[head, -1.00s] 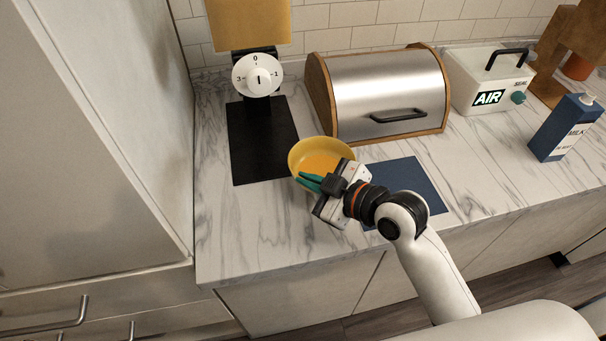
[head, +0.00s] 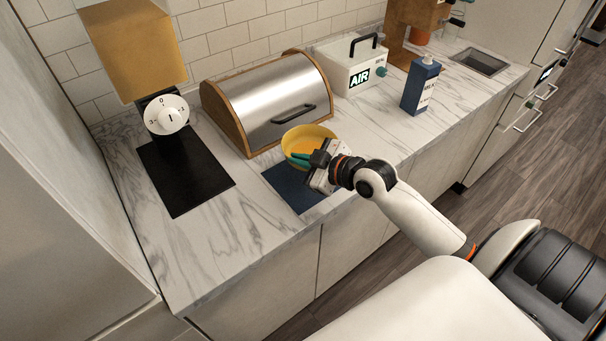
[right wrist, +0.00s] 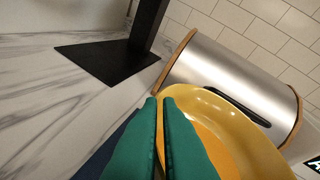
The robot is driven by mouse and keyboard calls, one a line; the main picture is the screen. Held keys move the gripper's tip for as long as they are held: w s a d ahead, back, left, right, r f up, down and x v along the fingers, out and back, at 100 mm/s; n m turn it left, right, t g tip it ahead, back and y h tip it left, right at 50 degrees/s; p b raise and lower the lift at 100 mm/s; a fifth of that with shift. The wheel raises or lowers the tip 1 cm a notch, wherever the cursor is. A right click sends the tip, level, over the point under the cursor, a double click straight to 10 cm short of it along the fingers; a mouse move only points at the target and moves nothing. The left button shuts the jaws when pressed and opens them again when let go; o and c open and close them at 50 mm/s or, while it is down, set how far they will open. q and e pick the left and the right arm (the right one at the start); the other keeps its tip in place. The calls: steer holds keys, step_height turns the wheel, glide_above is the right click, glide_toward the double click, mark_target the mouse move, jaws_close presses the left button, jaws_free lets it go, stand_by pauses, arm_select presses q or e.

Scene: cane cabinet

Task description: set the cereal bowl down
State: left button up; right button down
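The yellow cereal bowl (head: 313,133), orange inside, is at the far part of the dark blue mat (head: 291,188) in the head view. I cannot tell whether its base touches the mat. My right gripper (head: 293,159) has its teal fingers at the bowl's near left rim. In the right wrist view the fingers (right wrist: 166,104) are close together on the bowl's wall (right wrist: 232,112), and the bowl spreads out to their right. A strip of the blue mat (right wrist: 97,162) shows at the lower left there. My left gripper is out of view.
A steel and wood bread box (head: 268,98) stands just behind the bowl. A dispenser with a dial (head: 166,114) and black base is at the left. A milk carton (head: 420,88) and an AIR box (head: 349,65) stand right. Bare marble (head: 225,235) lies front left.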

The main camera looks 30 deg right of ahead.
steer(key=shift+f, duration=2.65)
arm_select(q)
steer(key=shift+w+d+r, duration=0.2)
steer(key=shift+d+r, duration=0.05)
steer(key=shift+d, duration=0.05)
arm_select(e)
steer(key=shift+f, duration=0.1)
steer(key=c, duration=1.6)
jaws_free()
steer(key=shift+s+a, duration=0.1)
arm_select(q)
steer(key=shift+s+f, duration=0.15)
